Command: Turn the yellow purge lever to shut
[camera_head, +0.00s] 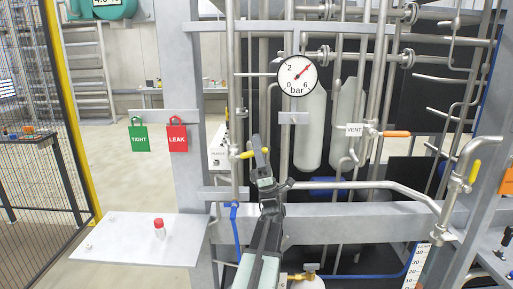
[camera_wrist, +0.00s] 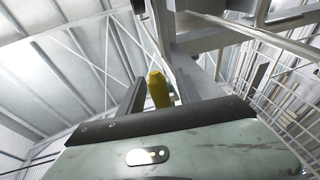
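The yellow purge lever (camera_head: 246,155) sits on a thin vertical pipe left of the gauge in the head view and points right, roughly level. My gripper (camera_head: 260,150) is at the lever's right end, its dark fingers pointing up and partly hiding that end. In the wrist view the yellow lever (camera_wrist: 158,90) stands between the two dark fingers of my gripper (camera_wrist: 158,85). The fingers are apart, with a visible gap beside the lever. I cannot tell whether either finger touches it.
A gauge (camera_head: 298,75) hangs above right. An orange lever (camera_head: 396,134) by the VENT label and another yellow lever (camera_head: 474,171) are to the right. Green TIGHT (camera_head: 139,135) and red LEAK (camera_head: 177,135) tags hang left. A shelf (camera_head: 130,240) holds a red-capped bottle (camera_head: 160,229).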

